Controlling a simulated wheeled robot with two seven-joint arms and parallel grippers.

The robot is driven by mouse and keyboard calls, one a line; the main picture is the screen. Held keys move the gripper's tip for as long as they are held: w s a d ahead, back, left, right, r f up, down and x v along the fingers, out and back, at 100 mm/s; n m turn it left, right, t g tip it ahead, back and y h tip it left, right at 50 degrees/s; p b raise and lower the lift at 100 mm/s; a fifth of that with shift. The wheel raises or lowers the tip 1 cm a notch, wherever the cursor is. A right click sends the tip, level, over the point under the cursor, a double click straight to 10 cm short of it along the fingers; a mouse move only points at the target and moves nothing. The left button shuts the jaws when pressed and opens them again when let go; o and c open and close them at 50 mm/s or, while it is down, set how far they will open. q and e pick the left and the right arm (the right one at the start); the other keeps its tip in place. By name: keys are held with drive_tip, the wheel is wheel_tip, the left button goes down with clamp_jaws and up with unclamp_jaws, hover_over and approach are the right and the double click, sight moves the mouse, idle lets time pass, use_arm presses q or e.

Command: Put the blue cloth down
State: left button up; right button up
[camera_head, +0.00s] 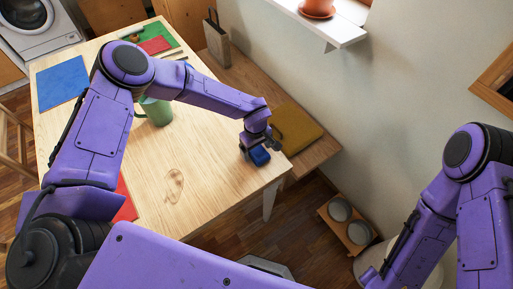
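My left gripper (257,149) is over the right edge of the wooden table, pointing down. A small dark blue bundle (260,157) shows at its fingertips and looks like the blue cloth, bunched up. The fingers appear closed on it, though they are partly hidden by the wrist. The bundle is at or just above the tabletop; I cannot tell whether it touches. A flat blue sheet (62,83) lies at the table's far left corner. My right arm is at the right side, and its gripper is out of view.
The table (215,190) is bare in its front middle. A green mug (157,111) stands behind my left arm. A red sheet (126,204) lies partly hidden at left. A bench (318,153) with a mustard cushion (296,128) runs beside the wall.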

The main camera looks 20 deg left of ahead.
use_arm(q)
drive_tip(key=shift+r, duration=0.35)
wheel_tip(320, 180, up, 10)
drive_tip(key=b, duration=0.2)
drive_tip(key=shift+r+b, duration=0.25)
drive_tip(key=shift+b, duration=0.1)
drive_tip(key=shift+s+a+r, duration=0.1)
drive_tip(key=shift+r, duration=0.5)
